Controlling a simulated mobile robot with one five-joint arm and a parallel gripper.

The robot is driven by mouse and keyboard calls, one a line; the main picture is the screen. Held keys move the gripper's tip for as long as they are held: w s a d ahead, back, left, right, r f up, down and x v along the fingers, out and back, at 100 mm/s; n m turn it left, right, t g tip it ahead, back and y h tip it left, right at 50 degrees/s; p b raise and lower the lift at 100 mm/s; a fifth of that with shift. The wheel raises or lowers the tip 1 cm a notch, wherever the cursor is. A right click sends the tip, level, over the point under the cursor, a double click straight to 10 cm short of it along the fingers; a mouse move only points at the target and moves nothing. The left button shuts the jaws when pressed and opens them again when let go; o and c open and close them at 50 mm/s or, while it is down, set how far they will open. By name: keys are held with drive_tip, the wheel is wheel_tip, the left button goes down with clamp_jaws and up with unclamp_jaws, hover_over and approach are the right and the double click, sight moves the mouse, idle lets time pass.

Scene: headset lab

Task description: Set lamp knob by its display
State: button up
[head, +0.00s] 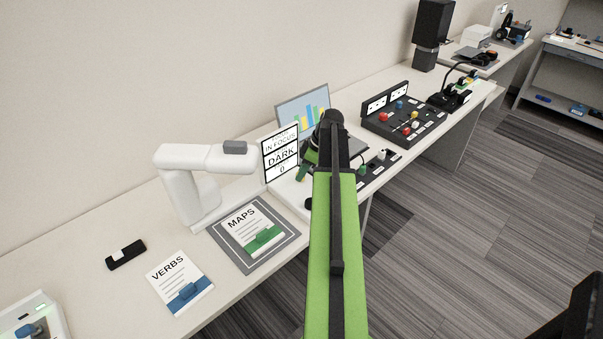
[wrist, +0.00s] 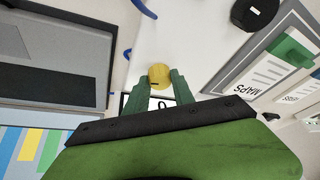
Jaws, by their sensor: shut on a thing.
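The lamp's display (head: 281,158) stands at the middle of the bench in the head view and reads "IN FOCUS", "DARK" and "0". A yellow knob (wrist: 159,74) shows in the wrist view on a white base. My gripper (wrist: 157,84) is shut on this knob, one green finger on each side. The display's "0" panel (wrist: 160,103) shows partly between the fingers. In the head view my arm hides the yellow knob. A black knob (wrist: 254,12) sits on the white base. The white lamp (head: 199,180) stands left of the display.
A "MAPS" sheet (head: 245,222) lies on a grey mat (head: 220,243) under the lamp's head. A "VERBS" sheet (head: 166,272) lies nearer. A laptop (head: 300,104) and a black control panel (head: 385,127) stand beyond the display.

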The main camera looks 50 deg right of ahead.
clamp_jaws()
drive_tip(key=shift+a, duration=0.2)
drive_tip(key=shift+m, duration=0.3)
drive_tip(key=m+h, duration=0.1)
drive_tip(key=m, duration=0.1)
drive_tip(key=shift+s+m+t, duration=0.15)
drive_tip(key=shift+m+t, duration=0.15)
drive_tip(key=shift+a+m+h, duration=0.1)
drive_tip(key=shift+m+h, duration=0.9)
drive_tip(key=shift+m, duration=1.3)
